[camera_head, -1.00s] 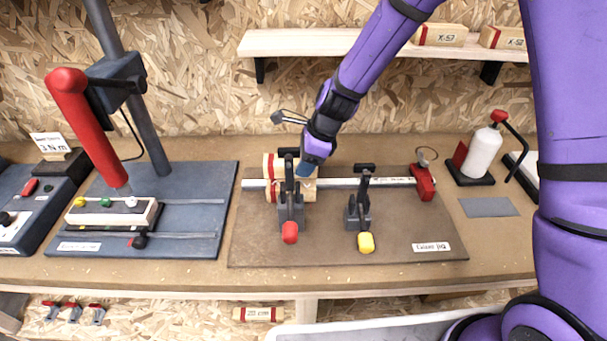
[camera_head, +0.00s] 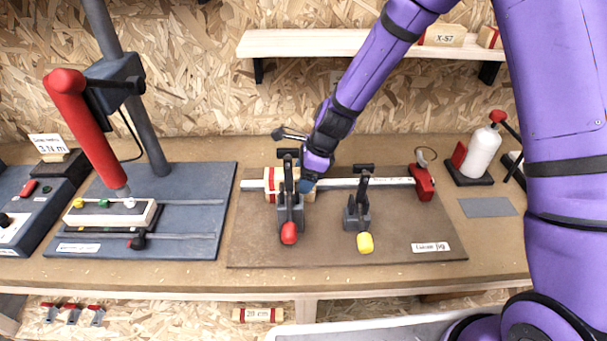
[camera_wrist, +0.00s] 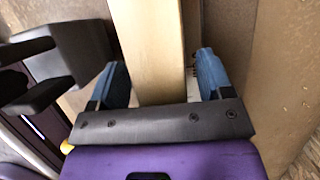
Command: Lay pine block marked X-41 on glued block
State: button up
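A pale pine block with red bands (camera_head: 270,180) lies across the rail of the jig board, behind the red-handled toggle clamp (camera_head: 289,205). The clamp and my gripper cover part of it. I cannot separate a second, glued block from it in the head view, and no X-41 mark is readable. My gripper (camera_head: 308,185) comes down at the block's right part. In the wrist view the pale block (camera_wrist: 152,45) runs between my blue fingers (camera_wrist: 165,68). A narrow gap shows beside the right finger, so the gripper looks open around the block.
A yellow-handled clamp (camera_head: 364,215) stands right of the block, with a red stop (camera_head: 422,182) at the rail's right end. A press with a red lever (camera_head: 85,115) stands left. A shelf (camera_head: 310,43) with marked blocks is above.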

jog(key=shift+r, duration=0.1)
jog(key=v, duration=1.2)
jog(key=shift+r, duration=0.2)
jog(key=s+d+r+n+t+h, duration=0.1)
jog(key=s+d+r+n, duration=0.45)
jog(key=r, duration=0.25)
jog(key=s+d+r+n+t+h, duration=0.1)
jog(key=s+d+r+n+t, duration=0.1)
jog(key=s+d+r+n, duration=0.35)
jog(key=s+d+r+n+t+h, duration=0.1)
jog(key=s+d+r+n, duration=0.2)
jog(key=s, duration=0.4)
jog(key=s+d+r+n+t+h, duration=0.1)
jog(key=s+d+r+n, duration=0.3)
jog(key=s+d+r, duration=0.2)
jog(key=shift+s+d+h, duration=0.3)
jog(key=shift+s+d, duration=0.8)
jog(key=shift+s, duration=0.1)
jog(key=shift+r, duration=0.1)
